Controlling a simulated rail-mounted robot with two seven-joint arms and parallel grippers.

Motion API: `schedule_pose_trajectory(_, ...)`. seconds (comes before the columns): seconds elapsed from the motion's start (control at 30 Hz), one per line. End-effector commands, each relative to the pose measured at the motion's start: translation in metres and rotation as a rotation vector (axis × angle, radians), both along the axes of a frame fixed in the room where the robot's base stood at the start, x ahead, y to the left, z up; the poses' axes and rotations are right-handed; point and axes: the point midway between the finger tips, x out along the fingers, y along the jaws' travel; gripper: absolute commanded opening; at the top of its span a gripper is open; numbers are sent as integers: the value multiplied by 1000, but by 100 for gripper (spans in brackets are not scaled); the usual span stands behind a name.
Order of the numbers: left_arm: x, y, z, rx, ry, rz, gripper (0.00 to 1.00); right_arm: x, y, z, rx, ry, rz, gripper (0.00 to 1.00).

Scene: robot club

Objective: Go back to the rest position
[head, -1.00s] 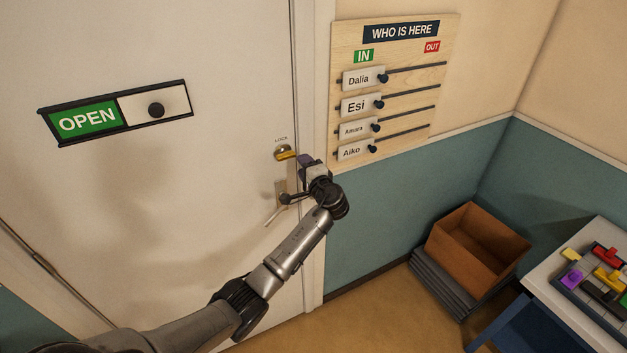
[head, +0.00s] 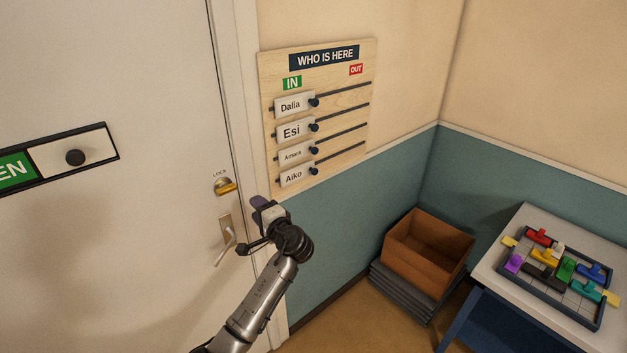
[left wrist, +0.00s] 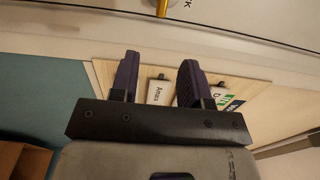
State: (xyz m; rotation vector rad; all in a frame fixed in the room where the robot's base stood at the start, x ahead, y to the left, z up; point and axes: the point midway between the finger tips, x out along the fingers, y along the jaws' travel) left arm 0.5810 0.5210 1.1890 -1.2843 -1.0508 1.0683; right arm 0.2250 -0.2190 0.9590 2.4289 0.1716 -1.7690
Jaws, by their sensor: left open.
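My left gripper (head: 258,208) is in front of the door frame, close to the door's handle and lock and below the name board. In the left wrist view its two dark fingers (left wrist: 158,80) stand apart with nothing between them. The white door (head: 110,260) fills the left side of the head view. Its brass lock (head: 225,187) has its lever pointing right. The door handle (head: 226,238) is just left of the gripper, and they look apart. My right gripper is not in view.
The name board (head: 345,75) hangs right of the door, all its name sliders toward IN. A cardboard box (head: 425,255) sits on grey stacked items (head: 410,299) in the corner. A table (head: 500,235) with a tray of coloured pieces (head: 590,318) stands at the right. A door sign (head: 105,152) is partly cut off.

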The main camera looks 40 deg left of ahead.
Motion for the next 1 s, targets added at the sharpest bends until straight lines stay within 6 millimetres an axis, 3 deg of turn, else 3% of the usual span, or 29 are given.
schedule_pose_trajectory(0.37, -2, 1, -3, -37, -99, 14, 43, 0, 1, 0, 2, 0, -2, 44)
schedule_pose_trajectory(0.43, -1, -1, -14, -139, -180, 8, 43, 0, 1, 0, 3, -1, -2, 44)
schedule_pose_trajectory(0.53, 2, -15, -10, -305, -330, -36, 43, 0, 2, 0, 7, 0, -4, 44)
schedule_pose_trajectory(0.67, 5, -48, 7, -522, -509, -137, 43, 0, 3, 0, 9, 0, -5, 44)
schedule_pose_trajectory(0.8, 2, -99, 24, -750, -633, -279, 43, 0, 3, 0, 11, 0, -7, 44)
schedule_pose_trajectory(0.87, -6, -124, 20, -847, -647, -340, 43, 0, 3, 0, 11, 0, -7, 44)
schedule_pose_trajectory(1.0, -41, -185, -7, -1066, -604, -466, 43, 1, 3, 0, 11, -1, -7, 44)
